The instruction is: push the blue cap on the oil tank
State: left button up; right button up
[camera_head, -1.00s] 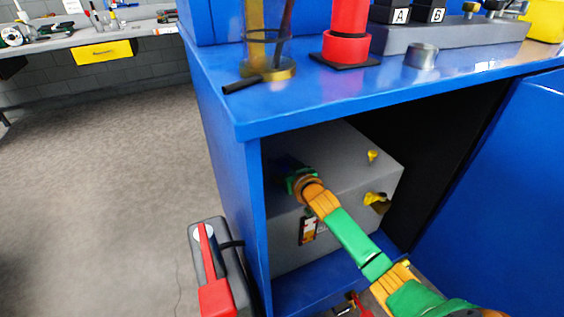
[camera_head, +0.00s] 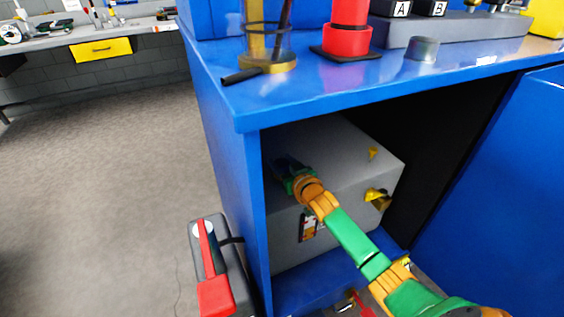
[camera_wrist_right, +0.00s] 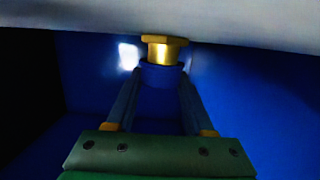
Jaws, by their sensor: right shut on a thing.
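The grey oil tank (camera_head: 345,150) sits inside the blue cabinet, under the worktop. My right arm reaches into the cabinet, with its gripper (camera_head: 282,166) at the tank's left side in shadow. In the right wrist view, the blue cap (camera_wrist_right: 161,76) sits at a brass fitting (camera_wrist_right: 164,49) on the pale tank wall. The two fingers of my right gripper (camera_wrist_right: 160,84) are shut on the cap, one on each side. The cap is hidden in the head view. My left gripper is not in view.
The blue worktop (camera_head: 310,95) overhangs the tank, and a blue cabinet wall (camera_head: 228,180) stands close on the left. Yellow fittings (camera_head: 376,195) are on the tank's right. An open blue door (camera_head: 500,180) is at right. A red-and-black case (camera_head: 212,270) stands outside.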

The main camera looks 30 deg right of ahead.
aim_at(285, 170)
jog(key=shift+f+b, duration=0.5)
jog(key=shift+f, duration=0.35)
jog(key=o, duration=1.4)
jog(key=shift+c, duration=0.2)
jog(key=shift+s, duration=0.1)
jog(key=shift+s+r+p, duration=0.15)
jog(key=shift+s+p, duration=0.15)
jog(key=shift+s, duration=0.05)
jog(key=s+p, duration=0.1)
jog(key=s, duration=0.1)
jog(key=s+r+p, duration=0.1)
jog(key=s, duration=0.2)
jog(key=shift+s+a, duration=0.15)
jog(key=shift+s, duration=0.45)
